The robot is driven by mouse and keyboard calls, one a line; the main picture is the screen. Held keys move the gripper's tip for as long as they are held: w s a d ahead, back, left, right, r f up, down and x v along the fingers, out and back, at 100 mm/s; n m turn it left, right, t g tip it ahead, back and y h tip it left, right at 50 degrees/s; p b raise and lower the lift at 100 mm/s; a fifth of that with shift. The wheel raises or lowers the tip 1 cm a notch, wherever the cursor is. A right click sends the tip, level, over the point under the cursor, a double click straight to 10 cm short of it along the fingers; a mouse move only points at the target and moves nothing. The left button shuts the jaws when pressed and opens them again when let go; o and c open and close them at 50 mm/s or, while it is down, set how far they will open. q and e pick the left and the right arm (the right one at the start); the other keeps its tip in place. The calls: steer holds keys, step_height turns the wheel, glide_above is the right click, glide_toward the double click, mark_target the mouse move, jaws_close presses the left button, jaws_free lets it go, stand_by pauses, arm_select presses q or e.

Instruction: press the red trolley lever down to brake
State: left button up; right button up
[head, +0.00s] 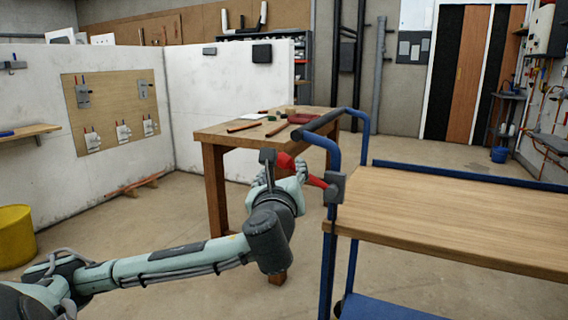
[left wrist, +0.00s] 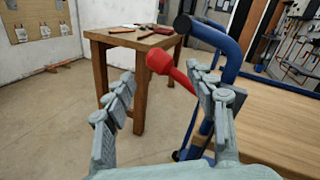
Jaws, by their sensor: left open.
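The red trolley lever (head: 317,182) slopes up to the left from a grey bracket (head: 336,187) on the trolley's blue frame (head: 329,250). Its round red knob (head: 286,160) is partly hidden behind my gripper in the head view. My left gripper (head: 291,172) is at the lever's knob end. In the left wrist view, the gripper (left wrist: 162,76) is open, and the lever's red knob (left wrist: 159,61) shows between its spread fingers. The rod passes behind the right finger, close to it; I cannot tell whether they touch. My right gripper is not in view.
The trolley has a wooden top (head: 460,215) and a dark-gripped push handle (head: 324,119) above the lever. A wooden workbench (head: 215,185) with tools stands behind my gripper. A yellow bin (head: 16,236) is at the left.

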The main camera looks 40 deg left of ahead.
mark_target(283, 164)
arm_select(q)
steer(key=x, duration=0.7)
steer(key=shift+f, duration=0.1)
jaws_close()
